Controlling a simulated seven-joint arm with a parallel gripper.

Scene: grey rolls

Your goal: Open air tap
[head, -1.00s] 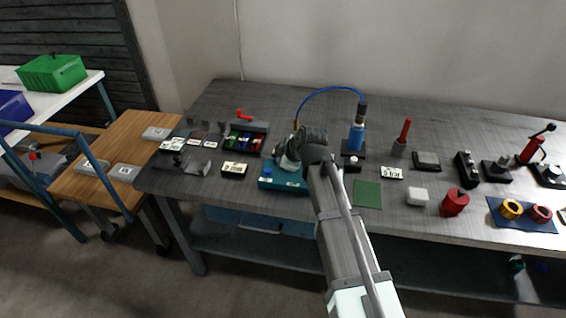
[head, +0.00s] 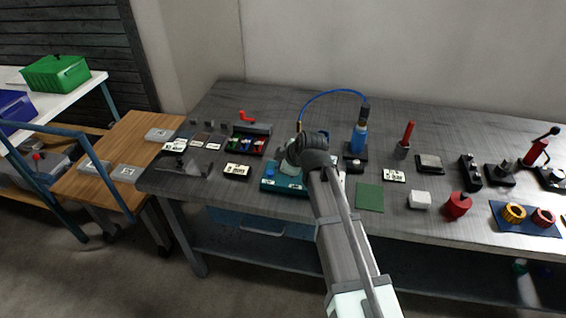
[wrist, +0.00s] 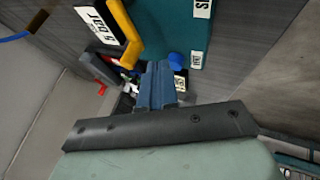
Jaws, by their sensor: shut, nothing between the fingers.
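A teal box (head: 283,186) stands near the front edge of the bench in the head view, with a blue knob (head: 269,168) on its left part. In the wrist view the teal surface (wrist: 172,22) fills the top middle, with the blue knob (wrist: 178,62) at its lower edge. Beside it are a yellow part (wrist: 124,32) and a white label reading "5 bar" (wrist: 97,20). I cannot tell for sure which part is the tap. My gripper (wrist: 158,72) is shut and empty, close to the blue knob in the picture; contact is unclear. My wrist hides part of the box in the head view.
A blue hose (head: 335,93) arches from behind my wrist to a blue cylinder (head: 358,138) on the right. A tray of coloured parts (head: 245,145) and a labelled block (head: 236,171) lie left of the box. A green mat (head: 369,197) lies to the right.

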